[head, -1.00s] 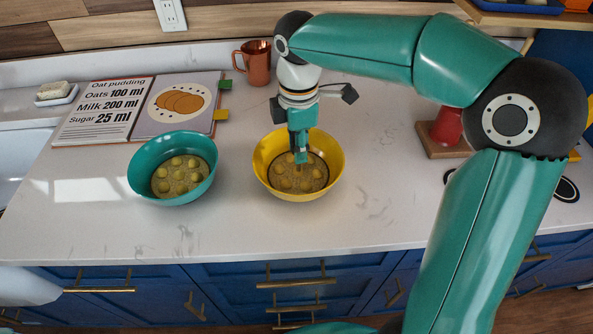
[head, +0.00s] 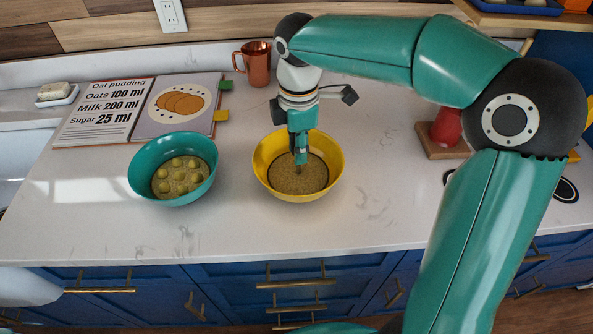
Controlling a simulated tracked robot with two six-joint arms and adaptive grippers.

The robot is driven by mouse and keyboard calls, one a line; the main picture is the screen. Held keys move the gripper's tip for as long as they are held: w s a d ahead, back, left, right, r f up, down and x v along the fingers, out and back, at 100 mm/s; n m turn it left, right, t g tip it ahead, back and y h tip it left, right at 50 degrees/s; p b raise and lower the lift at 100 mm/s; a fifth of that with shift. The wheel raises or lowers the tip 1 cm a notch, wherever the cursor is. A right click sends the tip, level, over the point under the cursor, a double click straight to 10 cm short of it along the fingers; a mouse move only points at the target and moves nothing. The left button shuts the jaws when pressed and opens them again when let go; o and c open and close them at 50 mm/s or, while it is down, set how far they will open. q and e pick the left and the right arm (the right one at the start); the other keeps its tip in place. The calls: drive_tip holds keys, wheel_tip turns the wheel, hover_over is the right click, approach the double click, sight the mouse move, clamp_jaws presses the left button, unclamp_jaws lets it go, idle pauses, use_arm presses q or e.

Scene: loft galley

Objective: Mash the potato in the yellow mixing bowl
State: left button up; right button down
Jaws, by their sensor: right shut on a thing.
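The yellow mixing bowl (head: 265,176) stands on the counter, right of the teal bowl. Its contents (head: 290,182) look like an even, grainy brown mass with a dark curved edge at the right, and no whole lumps show. My right gripper (head: 300,155) points down into the yellow bowl from above. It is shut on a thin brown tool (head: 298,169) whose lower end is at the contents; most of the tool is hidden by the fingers. My left gripper is not in view.
The teal bowl (head: 137,172) holds several round yellowish lumps. A recipe book (head: 172,108) lies open behind it. A copper mug (head: 257,64) stands behind the yellow bowl. A red object (head: 446,127) sits on a wooden block at right. The front counter is clear.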

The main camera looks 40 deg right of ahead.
drive_tip(key=shift+r+p, duration=1.9)
drive_tip(key=shift+r, duration=0.1)
wheel_tip(320, 180, up, 7)
drive_tip(key=p, duration=0.6)
drive_tip(key=shift+p, duration=0.3)
